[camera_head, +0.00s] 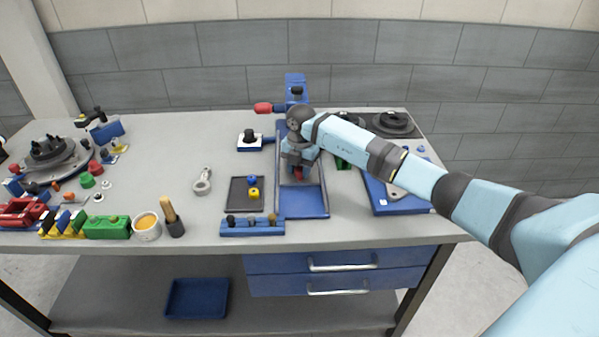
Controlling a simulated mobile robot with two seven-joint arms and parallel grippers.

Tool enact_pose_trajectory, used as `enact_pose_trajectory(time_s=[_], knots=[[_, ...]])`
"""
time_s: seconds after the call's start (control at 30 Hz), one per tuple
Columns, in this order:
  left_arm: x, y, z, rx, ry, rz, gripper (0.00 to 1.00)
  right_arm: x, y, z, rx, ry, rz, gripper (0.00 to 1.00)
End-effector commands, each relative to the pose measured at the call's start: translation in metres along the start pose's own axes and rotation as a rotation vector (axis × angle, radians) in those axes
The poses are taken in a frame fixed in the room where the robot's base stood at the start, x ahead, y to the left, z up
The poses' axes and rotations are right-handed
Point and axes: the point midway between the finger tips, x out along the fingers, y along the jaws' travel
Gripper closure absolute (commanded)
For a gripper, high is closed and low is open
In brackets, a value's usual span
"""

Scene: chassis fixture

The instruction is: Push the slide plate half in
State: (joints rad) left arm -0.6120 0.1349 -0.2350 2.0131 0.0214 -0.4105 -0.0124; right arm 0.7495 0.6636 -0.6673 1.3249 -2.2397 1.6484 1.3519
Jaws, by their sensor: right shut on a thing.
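A long blue fixture (305,211) stands in the middle of the table, running from front to back. What seems to be the slide plate is the flat part inside its raised edges (304,199); the arm hides its far part. My right gripper (297,172) points down over the middle of this fixture and is shut on a small red handle (298,175). The fingers hide most of the handle, and I cannot tell how it joins the plate. My left gripper is not in view.
A red-handled clamp (264,108) stands at the fixture's far end. A black tray (238,205) and a blue rack (237,230) are close on the left. A blue-based unit (392,207) is on the right under my arm. Clear table lies at the left centre (160,160).

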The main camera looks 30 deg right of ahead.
Motion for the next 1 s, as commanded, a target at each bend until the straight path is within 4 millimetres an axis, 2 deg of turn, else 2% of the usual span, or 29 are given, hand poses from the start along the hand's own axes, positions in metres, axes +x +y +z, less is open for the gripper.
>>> enact_pose_trajectory(time_s=[0.03,0.07,0.13,0.43,0.57,0.67,1.0], knots=[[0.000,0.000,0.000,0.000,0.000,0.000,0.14,0.000,-0.001,0.001,0.005,0.000,-0.002,1.00],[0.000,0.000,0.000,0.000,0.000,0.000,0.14,0.000,-0.001,0.001,0.005,0.000,-0.002,0.58],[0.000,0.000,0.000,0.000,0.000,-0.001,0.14,0.000,-0.001,0.001,0.005,0.000,-0.002,0.42],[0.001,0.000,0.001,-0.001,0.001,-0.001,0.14,-0.001,-0.001,0.000,0.002,0.000,0.000,0.41],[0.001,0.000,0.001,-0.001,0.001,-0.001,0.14,-0.012,0.000,0.001,0.001,-0.002,0.002,0.41],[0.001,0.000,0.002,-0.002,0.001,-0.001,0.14,-0.029,0.000,0.001,0.001,-0.002,0.002,0.41],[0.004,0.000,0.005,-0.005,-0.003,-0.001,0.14,-0.105,-0.001,0.001,0.003,-0.003,0.001,0.41]])
